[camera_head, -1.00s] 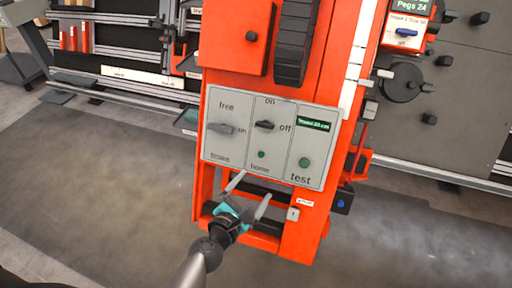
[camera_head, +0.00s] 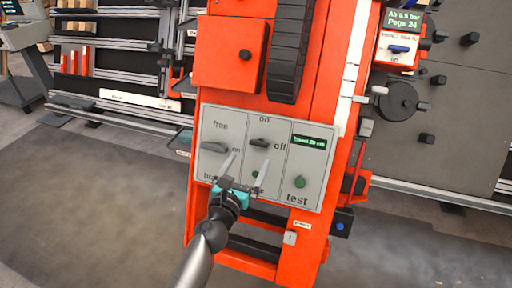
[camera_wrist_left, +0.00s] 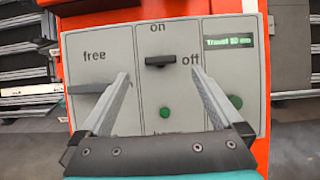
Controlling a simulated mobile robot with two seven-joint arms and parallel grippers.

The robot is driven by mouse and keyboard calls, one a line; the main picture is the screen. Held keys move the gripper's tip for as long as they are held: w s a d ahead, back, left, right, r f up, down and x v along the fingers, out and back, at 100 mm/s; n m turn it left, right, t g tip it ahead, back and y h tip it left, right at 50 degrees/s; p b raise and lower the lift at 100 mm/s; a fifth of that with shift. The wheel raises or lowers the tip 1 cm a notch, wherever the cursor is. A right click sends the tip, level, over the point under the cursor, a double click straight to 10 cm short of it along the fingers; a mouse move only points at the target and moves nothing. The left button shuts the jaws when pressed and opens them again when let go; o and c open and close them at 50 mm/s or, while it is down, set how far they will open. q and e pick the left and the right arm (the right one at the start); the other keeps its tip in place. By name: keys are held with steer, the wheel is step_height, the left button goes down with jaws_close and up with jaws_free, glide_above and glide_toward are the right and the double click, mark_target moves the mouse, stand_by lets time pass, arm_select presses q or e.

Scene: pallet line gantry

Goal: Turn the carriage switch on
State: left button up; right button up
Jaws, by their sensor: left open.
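The grey control panel (camera_head: 235,126) is fixed to the front of the orange carriage (camera_head: 229,52). Its middle section has a black switch (camera_head: 260,143) with "on" above and "off" at its right. In the left wrist view the switch (camera_wrist_left: 160,61) lies level, one end toward "off". My left gripper (camera_head: 248,160) is open and empty in front of the panel's lower part. In the wrist view its fingers (camera_wrist_left: 158,76) stand on either side of the middle section, below the switch and apart from it. My right gripper is not in view.
A grey free/brake lever (camera_head: 214,147) sits left of the switch. Below the switch is a green button (camera_wrist_left: 165,112); a green test button (camera_head: 299,182) and a small display (camera_head: 308,142) are at the right. Open floor (camera_head: 90,190) lies left of the carriage.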

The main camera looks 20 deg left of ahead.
mark_target(258, 144)
arm_select(q)
steer(key=w+b, duration=0.1)
steer(key=w, duration=0.4)
steer(key=shift+w+d, duration=0.1)
steer(key=shift+w, duration=0.95)
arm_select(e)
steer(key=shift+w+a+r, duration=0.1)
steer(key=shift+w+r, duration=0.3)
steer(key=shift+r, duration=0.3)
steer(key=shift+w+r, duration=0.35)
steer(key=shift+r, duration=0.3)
arm_select(q)
steer(key=c, duration=1.4)
